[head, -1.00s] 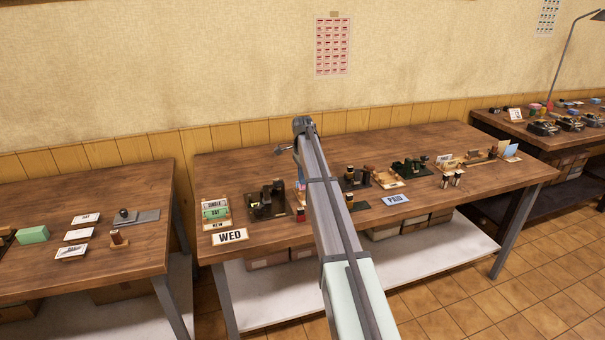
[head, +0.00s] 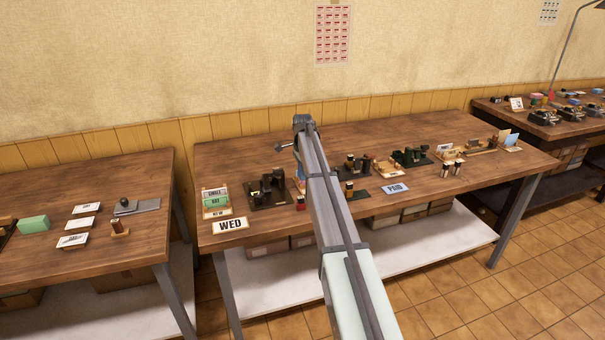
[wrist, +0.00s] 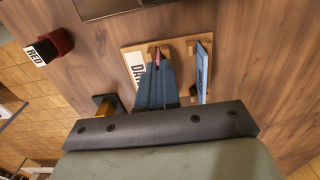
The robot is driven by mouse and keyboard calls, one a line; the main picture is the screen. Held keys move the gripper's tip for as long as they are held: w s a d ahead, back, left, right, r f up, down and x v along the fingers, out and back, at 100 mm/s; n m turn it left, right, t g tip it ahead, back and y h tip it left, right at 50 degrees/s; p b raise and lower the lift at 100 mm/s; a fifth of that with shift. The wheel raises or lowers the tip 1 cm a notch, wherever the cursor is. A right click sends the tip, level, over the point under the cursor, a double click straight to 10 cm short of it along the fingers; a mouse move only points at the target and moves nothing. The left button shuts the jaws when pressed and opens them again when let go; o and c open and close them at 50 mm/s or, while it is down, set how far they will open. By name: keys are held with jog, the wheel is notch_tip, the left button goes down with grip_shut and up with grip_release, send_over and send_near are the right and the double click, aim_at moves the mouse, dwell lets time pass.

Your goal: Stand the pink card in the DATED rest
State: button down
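In the wrist view my gripper (wrist: 157,70) points down over a pale wooden rest (wrist: 128,50) whose label reads "DA", the remainder hidden behind the fingers. The fingers are closed together, and a thin pinkish-red edge, the pink card (wrist: 157,55), shows between their tips. The card is seen edge-on over the rest; I cannot tell whether it touches the base. A blue card (wrist: 203,70) stands upright at the right of the same rest, apart from the fingers. In the head view my arm hides the gripper and most of the rest.
A dark red block (wrist: 55,44) with a "RED" tag and a black-and-amber stamp (wrist: 106,104) lie left of the rest. In the head view, a black press (head: 268,190), a "WED" sign (head: 230,225) and a "PAID" sign (head: 396,188) are on the table (head: 440,140).

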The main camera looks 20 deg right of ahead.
jog(key=c, duration=1.8)
grip_release()
jog(key=shift+f, duration=0.2)
jog(key=o, duration=0.5)
jog(key=shift+o, duration=0.4)
jog(key=o, duration=0.5)
jog(key=shift+r, duration=0.15)
jog(key=shift+r, duration=3.35)
